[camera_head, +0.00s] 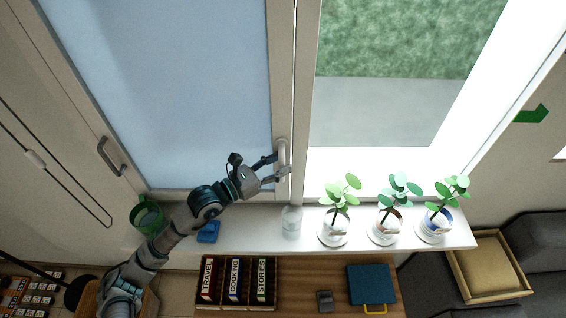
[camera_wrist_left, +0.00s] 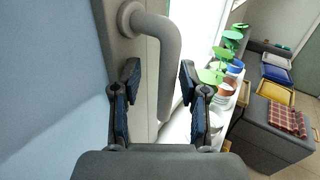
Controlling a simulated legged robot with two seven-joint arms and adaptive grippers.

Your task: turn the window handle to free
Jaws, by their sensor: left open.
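The window handle (camera_head: 283,158) is a pale grey lever on the frame of the left window sash, pointing down. In the left wrist view the handle (camera_wrist_left: 168,52) bends out from its round base, and its lower end hangs between my fingers. My left gripper (camera_head: 271,168) is at the handle, with one finger on each side of it. In the left wrist view the left gripper (camera_wrist_left: 158,78) is open, with a visible gap between the handle and its fingers. My right gripper does not show.
Another handle (camera_head: 110,156) is at left.

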